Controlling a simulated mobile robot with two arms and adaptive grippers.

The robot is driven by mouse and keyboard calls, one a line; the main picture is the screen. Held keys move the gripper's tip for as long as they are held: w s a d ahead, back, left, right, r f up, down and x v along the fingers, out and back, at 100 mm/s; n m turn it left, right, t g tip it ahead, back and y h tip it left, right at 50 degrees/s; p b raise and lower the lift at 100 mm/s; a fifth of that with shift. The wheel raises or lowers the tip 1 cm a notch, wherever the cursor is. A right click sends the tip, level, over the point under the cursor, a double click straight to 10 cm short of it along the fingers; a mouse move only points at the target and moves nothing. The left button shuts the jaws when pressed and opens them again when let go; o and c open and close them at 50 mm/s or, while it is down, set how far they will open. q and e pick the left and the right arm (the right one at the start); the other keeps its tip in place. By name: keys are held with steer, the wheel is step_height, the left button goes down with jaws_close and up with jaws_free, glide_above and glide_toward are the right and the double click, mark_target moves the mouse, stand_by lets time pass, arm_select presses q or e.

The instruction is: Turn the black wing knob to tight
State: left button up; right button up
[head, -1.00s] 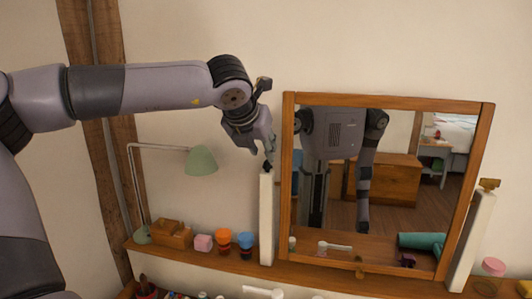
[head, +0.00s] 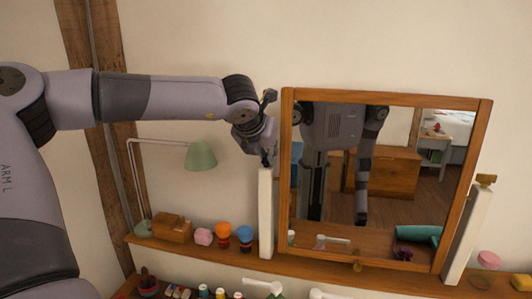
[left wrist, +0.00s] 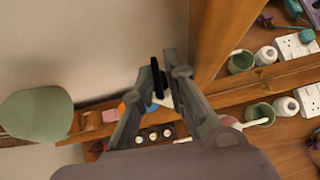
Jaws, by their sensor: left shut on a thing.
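The black wing knob (head: 266,162) is a small dark piece at the top of the white post (head: 265,215) left of the mirror. In the left wrist view the knob (left wrist: 158,78) is a thin black bar between the fingertips. My left gripper (head: 267,153) is above the post and shut on the knob; it also shows in the left wrist view (left wrist: 166,76). The fingers hide part of the knob in the head view. My right gripper is not directly in view; only a reflection of my body and a hanging arm shows in the mirror.
The wood-framed mirror (head: 287,190) stands close right of my left gripper. A green lamp (head: 201,156), wooden box (head: 172,230), pink block (head: 203,236) and cups (head: 244,238) stand on the shelf. A second post (head: 470,235) has a brass-coloured piece on top.

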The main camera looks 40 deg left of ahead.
arm_select(q)
steer(key=shift+a, duration=0.1)
jaws_close()
arm_select(e)
steer(key=shift+d, duration=0.3)
